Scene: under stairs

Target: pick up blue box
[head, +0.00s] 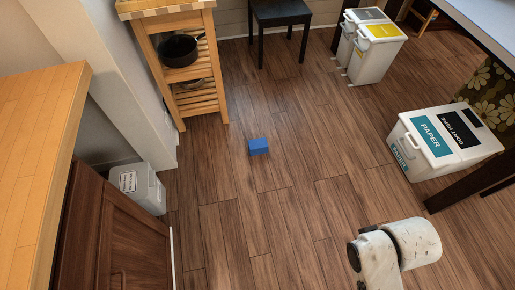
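A small blue box (258,146) lies on the wooden floor near the middle of the head view, with open floor around it. Part of my arm, white and worn, shows at the lower right of the view, well apart from the box. My gripper cannot be made out in this view.
A wooden cart (195,92) with a dark pot (179,50) stands left behind the box. Bins include a white paper bin (420,150) at right, a yellow-labelled bin (376,56) at back, and a grey bin (147,188) at left. A black stool (279,13) is behind. The floor between is clear.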

